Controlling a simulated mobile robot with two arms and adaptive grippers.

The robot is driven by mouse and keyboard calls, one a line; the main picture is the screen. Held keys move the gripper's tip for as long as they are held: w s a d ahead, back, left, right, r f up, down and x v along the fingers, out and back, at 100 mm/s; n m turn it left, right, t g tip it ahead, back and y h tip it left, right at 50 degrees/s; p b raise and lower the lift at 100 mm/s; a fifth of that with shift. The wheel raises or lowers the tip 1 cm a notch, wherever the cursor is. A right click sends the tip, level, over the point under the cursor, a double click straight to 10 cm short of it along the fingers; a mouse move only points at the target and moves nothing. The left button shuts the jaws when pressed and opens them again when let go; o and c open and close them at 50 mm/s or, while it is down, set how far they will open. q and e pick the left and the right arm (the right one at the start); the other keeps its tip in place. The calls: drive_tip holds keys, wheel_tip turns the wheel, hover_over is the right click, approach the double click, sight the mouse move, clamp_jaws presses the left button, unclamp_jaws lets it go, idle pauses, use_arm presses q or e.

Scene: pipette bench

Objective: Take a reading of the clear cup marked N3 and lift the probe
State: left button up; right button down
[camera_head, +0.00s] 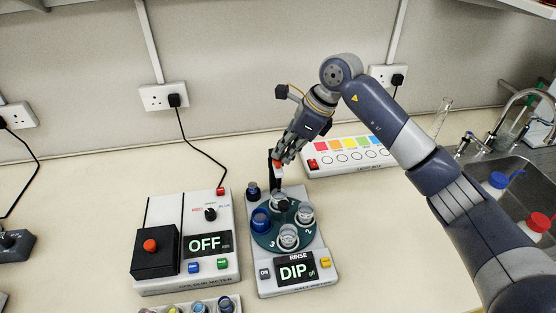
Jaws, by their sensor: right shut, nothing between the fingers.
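The dip station (262,275) stands in the middle of the bench, with "DIP" on its display. Its dark green turntable (268,240) carries clear cups and a blue one (261,220). A clear cup (288,236) sits at the front beside a "3"; I cannot read "N3" on it. Another clear cup (306,215) is at the right, near a "2". A dark part, perhaps the probe (283,206), shows over the rear clear cup. My right gripper (278,166) is shut and empty at the station's black rear post. My left gripper is out of view.
A colour meter (150,285) reading "OFF" stands left of the station. A white panel with coloured squares (345,152) lies behind, near my right arm. A sink (520,190) with bottles is at the right. Small containers (200,306) stand at the front edge.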

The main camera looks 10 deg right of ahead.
wheel_tip(320, 180, down, 5)
drive_tip(key=b, duration=0.4)
drive_tip(key=shift+f, duration=0.15)
drive_tip(key=shift+r+p, duration=0.3)
drive_tip(key=shift+r, duration=0.1)
drive_tip(key=d, duration=0.1)
drive_tip(key=s+d+r, duration=0.1)
drive_tip(key=d, duration=0.1)
drive_tip(key=shift+s, duration=0.1)
drive_tip(key=shift+a, duration=0.1)
drive_tip(key=v, duration=1.2)
